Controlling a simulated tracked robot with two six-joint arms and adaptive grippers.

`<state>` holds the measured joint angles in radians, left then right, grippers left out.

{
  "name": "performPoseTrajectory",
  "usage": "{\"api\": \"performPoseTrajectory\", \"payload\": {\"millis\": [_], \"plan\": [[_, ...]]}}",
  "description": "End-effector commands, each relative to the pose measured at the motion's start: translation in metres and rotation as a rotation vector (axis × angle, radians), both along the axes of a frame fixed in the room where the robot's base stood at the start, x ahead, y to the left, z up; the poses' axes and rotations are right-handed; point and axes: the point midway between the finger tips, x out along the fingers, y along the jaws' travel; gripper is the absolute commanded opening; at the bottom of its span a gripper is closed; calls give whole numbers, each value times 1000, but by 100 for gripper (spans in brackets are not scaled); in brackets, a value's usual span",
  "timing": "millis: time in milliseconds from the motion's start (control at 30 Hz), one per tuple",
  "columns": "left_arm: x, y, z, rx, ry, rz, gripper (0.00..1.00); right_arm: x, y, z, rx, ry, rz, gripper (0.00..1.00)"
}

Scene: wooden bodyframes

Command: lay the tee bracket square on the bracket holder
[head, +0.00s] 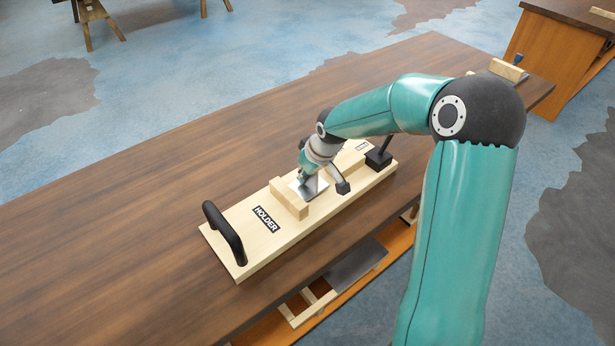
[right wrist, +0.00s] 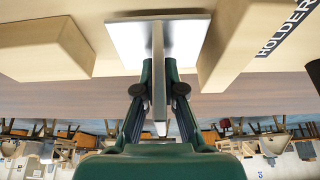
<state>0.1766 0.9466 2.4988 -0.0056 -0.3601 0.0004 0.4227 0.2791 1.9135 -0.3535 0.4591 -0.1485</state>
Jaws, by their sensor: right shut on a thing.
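The tee bracket (head: 312,190) is a pale metal plate with an upright web. The bracket holder (head: 234,248) is a light wooden board labelled HOLDER, lying on the table. My right gripper (head: 303,176) is shut on the bracket's web, as the right wrist view shows, where its fingers (right wrist: 160,92) pinch it from both sides. The plate (right wrist: 130,42) faces the board, close beside a wooden block (head: 289,199) and with another block (right wrist: 45,48) on its other side. I cannot tell whether the plate touches the board. My left gripper is not in view.
The holder has a black handle (head: 224,234) at its near left end and a black clamp-like piece (head: 379,158) at its far right. The brown table (head: 130,215) is clear to the left. A small wooden piece (head: 508,70) lies at the table's far right end.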

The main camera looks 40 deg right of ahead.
Motion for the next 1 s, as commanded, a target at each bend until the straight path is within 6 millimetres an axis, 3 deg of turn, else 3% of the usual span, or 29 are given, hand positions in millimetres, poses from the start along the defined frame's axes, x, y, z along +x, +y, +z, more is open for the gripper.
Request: {"api": "performPoseTrajectory", "payload": {"millis": [100, 433, 500, 600, 1000], "plan": [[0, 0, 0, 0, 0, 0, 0, 0, 0, -11, 0, -1, 0, 0], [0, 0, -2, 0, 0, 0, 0, 0, 0, -15, -1, -2, 1, 0], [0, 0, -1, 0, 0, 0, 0, 0, 0, -14, 0, -1, 1, 18], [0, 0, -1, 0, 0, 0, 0, 0, 0, -14, 0, -1, 1, 33], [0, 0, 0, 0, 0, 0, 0, -1, 0, -9, -1, -3, 1, 33]]}}
